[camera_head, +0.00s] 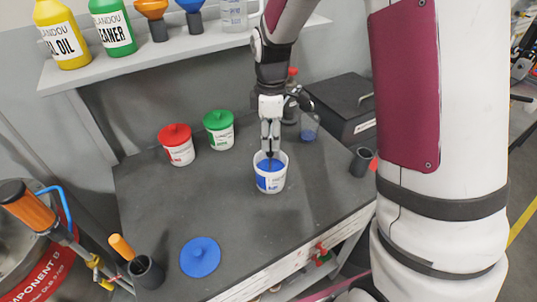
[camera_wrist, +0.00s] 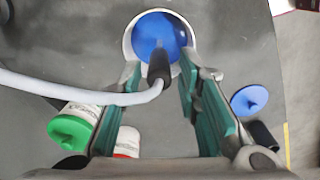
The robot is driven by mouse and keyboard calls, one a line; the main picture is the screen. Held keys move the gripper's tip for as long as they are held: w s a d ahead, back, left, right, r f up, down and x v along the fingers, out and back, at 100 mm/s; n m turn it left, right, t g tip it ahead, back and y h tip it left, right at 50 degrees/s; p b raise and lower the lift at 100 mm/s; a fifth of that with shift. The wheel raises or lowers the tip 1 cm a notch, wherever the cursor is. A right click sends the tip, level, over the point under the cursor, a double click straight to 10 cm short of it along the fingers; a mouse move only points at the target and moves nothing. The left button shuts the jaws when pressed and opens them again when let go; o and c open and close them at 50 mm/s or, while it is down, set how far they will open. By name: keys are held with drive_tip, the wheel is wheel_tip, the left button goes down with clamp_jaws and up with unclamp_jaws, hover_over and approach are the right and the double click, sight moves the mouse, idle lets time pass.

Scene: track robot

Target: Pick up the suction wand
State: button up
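The suction wand appears as a black stick with a light grey hose in the wrist view (camera_wrist: 158,68). It stands in a white container (camera_head: 271,185) of blue material, which also shows at the top of the wrist view (camera_wrist: 128,46). My gripper (camera_head: 270,143) points down just above this container. In the wrist view my gripper (camera_wrist: 160,76) has its fingers apart, one on each side of the wand, with gaps showing. The hose bends left across the left finger. The wand's lower end is hidden in the container.
Red-lidded (camera_head: 178,150) and green-lidded (camera_head: 219,137) tubs stand to the left. A blue lid (camera_head: 200,257) lies at the front, beside a black holder (camera_head: 146,272) with an orange handle. A dark case (camera_head: 340,106) stands behind right. A shelf (camera_head: 150,63) with bottles runs above. The table's middle left is clear.

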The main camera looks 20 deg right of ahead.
sight(270, 157)
drive_tip(key=shift+w+f+p, duration=0.1)
drive_tip(key=shift+f+p, duration=0.55)
drive_tip(key=shift+f, duration=3.3)
clamp_jaws()
